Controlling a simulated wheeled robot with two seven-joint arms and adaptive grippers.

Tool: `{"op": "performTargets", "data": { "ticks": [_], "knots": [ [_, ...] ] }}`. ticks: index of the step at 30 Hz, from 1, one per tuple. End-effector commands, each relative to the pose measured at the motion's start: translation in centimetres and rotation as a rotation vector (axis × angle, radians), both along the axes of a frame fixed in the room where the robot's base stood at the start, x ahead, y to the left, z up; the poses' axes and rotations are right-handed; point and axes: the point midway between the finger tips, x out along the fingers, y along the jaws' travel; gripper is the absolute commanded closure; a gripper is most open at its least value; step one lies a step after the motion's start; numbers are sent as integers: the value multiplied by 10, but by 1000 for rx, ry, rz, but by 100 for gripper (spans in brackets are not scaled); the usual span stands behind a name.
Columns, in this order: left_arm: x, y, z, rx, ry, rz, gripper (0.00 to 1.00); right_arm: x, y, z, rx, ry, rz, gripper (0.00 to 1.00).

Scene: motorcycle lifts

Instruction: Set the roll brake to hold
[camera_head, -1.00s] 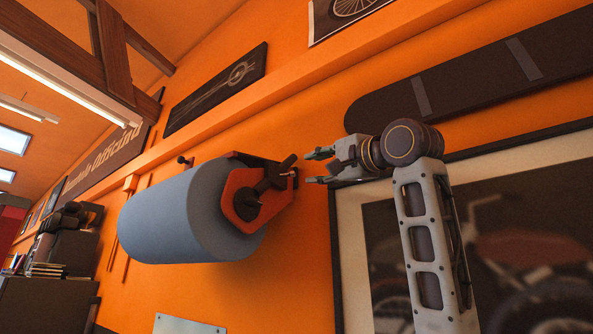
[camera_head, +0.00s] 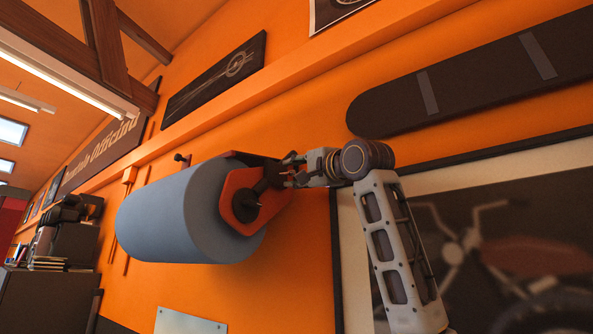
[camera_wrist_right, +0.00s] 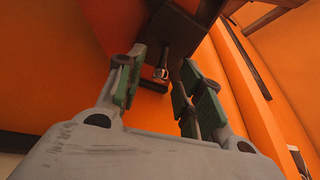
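The big blue-grey roll (camera_head: 165,215) hangs on the orange wall in a holder with an orange-red end bracket (camera_head: 232,190). A dark brake lever (camera_head: 264,184) sits on a round dark hub at that bracket, tilted up to the right. My right gripper (camera_head: 288,172) is at the lever's outer end, its fingers overlapping the bracket's edge. In the right wrist view, my right gripper (camera_wrist_right: 163,84) has its green-padded fingers apart. A small lever tip (camera_wrist_right: 160,73) shows between and beyond them; I cannot tell whether they touch it. My left gripper is not in view.
A framed motorcycle picture (camera_head: 345,250) hangs on the wall behind my right arm. A dark long board (camera_head: 480,75) is above it. A metal plate (camera_head: 190,322) is below the roll. The wall around the lever is otherwise clear.

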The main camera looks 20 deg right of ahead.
Motion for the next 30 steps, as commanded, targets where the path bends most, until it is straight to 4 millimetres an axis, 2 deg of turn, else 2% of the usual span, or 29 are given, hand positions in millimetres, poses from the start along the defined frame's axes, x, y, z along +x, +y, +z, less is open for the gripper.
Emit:
{"op": "performTargets", "data": {
  "ticks": [11,19,30],
  "knots": [
    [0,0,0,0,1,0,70,2,1,0,0,-1,0,64],
    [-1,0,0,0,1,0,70,2,1,0,0,0,0,99],
    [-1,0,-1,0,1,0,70,1,2,-1,-1,0,-11,100]
  ]
}}
